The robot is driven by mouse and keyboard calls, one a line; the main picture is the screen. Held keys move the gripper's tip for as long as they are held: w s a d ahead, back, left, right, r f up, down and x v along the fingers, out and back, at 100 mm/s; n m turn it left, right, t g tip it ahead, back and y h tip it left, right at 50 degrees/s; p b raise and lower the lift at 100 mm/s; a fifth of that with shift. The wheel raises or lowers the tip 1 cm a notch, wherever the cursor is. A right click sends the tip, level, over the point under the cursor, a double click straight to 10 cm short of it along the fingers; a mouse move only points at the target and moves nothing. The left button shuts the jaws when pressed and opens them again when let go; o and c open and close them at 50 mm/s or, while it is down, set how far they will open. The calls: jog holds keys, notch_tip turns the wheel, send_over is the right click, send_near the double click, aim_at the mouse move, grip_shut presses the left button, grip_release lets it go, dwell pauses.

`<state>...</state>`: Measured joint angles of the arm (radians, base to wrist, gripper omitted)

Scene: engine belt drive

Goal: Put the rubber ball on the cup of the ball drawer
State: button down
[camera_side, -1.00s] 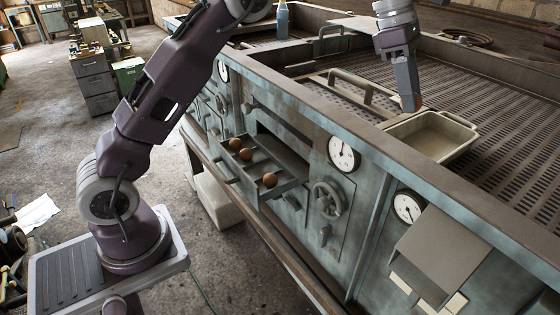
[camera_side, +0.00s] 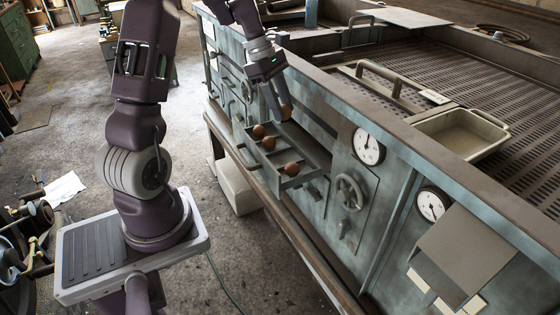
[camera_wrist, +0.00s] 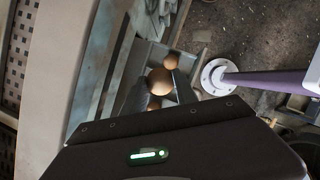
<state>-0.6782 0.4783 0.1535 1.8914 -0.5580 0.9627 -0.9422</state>
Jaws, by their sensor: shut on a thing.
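The open ball drawer (camera_side: 300,147) sticks out of the machine's front in the side view. Three brown balls show in or over it: one ball at the back left (camera_side: 258,131), one beside it (camera_side: 269,143) and one nearer the front right (camera_side: 291,169). My gripper (camera_side: 280,112) is above the drawer's inner end, pointing down, shut on a brown rubber ball (camera_side: 286,113). In the wrist view the held ball (camera_wrist: 160,81) sits between the fingers, with another ball (camera_wrist: 171,61) beyond it. The cup under the held ball is hidden.
A shallow tray (camera_side: 462,150) stands on the machine's top at the right and looks empty. A grab handle (camera_side: 390,78), two dials (camera_side: 368,145) and a handwheel (camera_side: 350,193) are fixed nearby. The raised machine rim (camera_side: 400,140) runs behind the drawer.

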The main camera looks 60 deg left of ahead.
jog(key=f, duration=0.5)
jog(key=a+f+m, duration=0.1)
jog(key=f, duration=0.4)
jog(key=a+f+m, duration=0.1)
jog(key=f, duration=0.4)
jog(key=shift+w+g, duration=0.1)
jog(key=shift+g, duration=0.2)
jog(key=c, duration=1)
grip_release()
jog(key=shift+f, duration=0.15)
jog(key=shift+o, duration=0.2)
